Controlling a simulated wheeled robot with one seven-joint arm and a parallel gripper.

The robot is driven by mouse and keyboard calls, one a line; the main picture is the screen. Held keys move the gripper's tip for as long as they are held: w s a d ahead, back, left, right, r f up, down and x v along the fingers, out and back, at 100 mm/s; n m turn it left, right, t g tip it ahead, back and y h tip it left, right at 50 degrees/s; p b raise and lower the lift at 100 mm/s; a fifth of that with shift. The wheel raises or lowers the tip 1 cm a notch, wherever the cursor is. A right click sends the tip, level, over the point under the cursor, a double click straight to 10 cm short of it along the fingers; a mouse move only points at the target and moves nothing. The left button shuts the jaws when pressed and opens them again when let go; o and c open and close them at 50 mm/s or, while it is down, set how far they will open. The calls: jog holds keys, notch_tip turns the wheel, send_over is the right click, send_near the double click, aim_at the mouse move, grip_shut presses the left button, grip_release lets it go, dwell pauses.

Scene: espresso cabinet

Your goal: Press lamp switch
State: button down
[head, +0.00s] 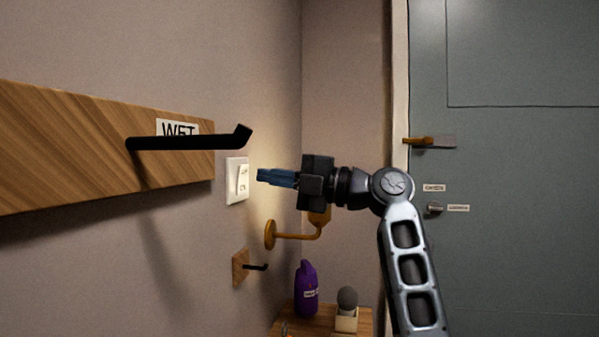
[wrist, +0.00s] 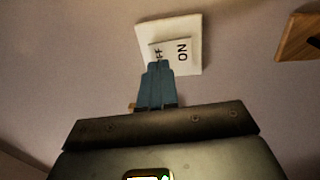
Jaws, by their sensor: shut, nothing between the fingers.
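In the head view a small gap shows between fingertips and switch. In the wrist view the fingertips (wrist: 157,66) overlap the rocker's lower left part; I cannot tell whether they touch it.
A black peg (head: 190,142) juts from the wooden board (head: 80,150) above the switch. A brass wall lamp (head: 295,236) is below my gripper, lit near the wall. A purple bottle (head: 306,290) stands on a small wooden shelf (head: 325,318). A grey-green door (head: 510,200) is at right.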

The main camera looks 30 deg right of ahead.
aim_at(243, 180)
jog(key=shift+p+x, duration=0.3)
jog(key=shift+x, duration=1)
jog(key=shift+w+a, duration=0.1)
jog(key=shift+a, duration=0.05)
jog(key=shift+b, duration=0.3)
